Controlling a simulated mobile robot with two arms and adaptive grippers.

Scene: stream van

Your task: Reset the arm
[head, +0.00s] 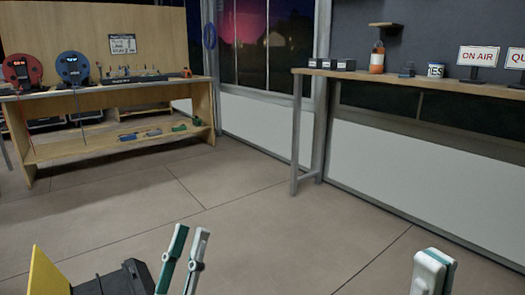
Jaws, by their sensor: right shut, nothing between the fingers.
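My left gripper (192,238) is at the bottom of the head view, left of centre. Its two pale fingers with green parts point up and stand a little apart, with floor showing between them and nothing seen held. My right gripper (435,259) is at the bottom right, its fingertips together and empty. Both grippers are over the bare floor, well away from the furniture. The arms behind them are mostly outside the picture.
A wooden workbench (55,152) stands at the back left with two spools, red (23,70) and blue (75,69). A wooden counter (410,80) runs along the right wall, bearing an orange bottle (377,58), a mug (436,70) and signs. The floor (240,220) between is clear.

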